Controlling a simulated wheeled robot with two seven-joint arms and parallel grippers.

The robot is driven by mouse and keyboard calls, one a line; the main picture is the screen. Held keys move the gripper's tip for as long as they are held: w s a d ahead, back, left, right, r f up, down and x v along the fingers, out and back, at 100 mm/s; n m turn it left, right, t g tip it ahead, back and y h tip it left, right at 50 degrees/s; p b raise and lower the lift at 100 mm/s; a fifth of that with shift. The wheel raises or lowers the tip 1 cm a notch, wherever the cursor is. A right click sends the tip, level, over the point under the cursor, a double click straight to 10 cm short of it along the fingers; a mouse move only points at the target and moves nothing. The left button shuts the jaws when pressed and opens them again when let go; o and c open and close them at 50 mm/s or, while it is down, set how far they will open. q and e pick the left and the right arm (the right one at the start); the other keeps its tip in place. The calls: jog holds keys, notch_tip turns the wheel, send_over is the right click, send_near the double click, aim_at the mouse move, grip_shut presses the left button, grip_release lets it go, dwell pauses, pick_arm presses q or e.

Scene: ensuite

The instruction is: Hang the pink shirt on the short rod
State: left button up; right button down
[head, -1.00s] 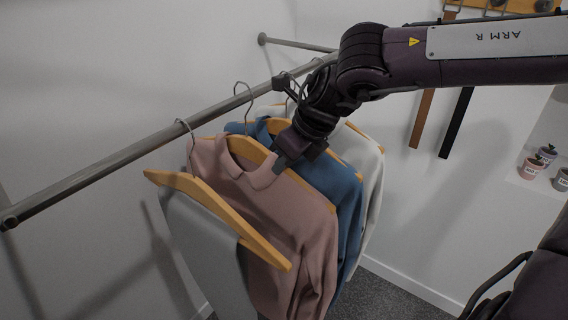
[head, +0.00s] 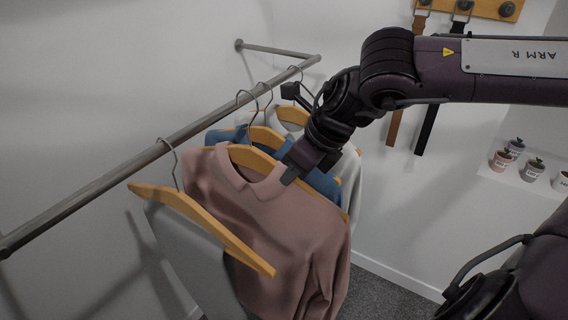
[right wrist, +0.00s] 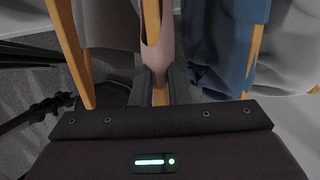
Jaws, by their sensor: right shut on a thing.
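The pink shirt (head: 260,215) is on a wooden hanger (head: 247,156) below the long rod (head: 95,188), between grey trousers and a blue shirt. My right gripper (head: 292,172) is shut on the right shoulder of the shirt and its hanger. In the right wrist view, pink cloth (right wrist: 158,52) and wood sit between the fingers (right wrist: 158,92). A wire hook (head: 240,96) rises above this hanger to the rod; I cannot tell whether it rests on the rod. The short rod (head: 280,51) runs from the back wall to the long rod's far end. My left gripper is not in view.
Grey trousers (head: 190,250) hang in front on a wooden hanger. A blue shirt (head: 322,186) and a white shirt (head: 348,175) hang close behind. Belts (head: 430,115) hang on the wall at right, near small pots (head: 533,168). The short rod is bare.

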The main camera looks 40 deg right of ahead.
aim_at(321, 194)
jog(key=shift+s+d+r, duration=0.1)
jog(key=shift+s+d, duration=0.15)
jog(key=shift+s, duration=0.4)
jog(key=shift+s+d, duration=0.25)
jog(key=shift+s, duration=0.35)
jog(key=shift+s+d+b, duration=0.3)
jog(key=shift+s+b, duration=0.05)
jog(key=shift+s, duration=0.45)
jog(key=shift+s+d+b, duration=0.3)
jog(key=shift+s+b, duration=0.05)
jog(key=shift+s, duration=0.4)
jog(key=shift+s+d+b, duration=0.3)
jog(key=shift+s+b, duration=0.1)
jog(key=shift+s, duration=0.3)
jog(key=shift+s+d+b, duration=0.3)
jog(key=shift+s+b, duration=0.05)
jog(key=shift+s, duration=0.35)
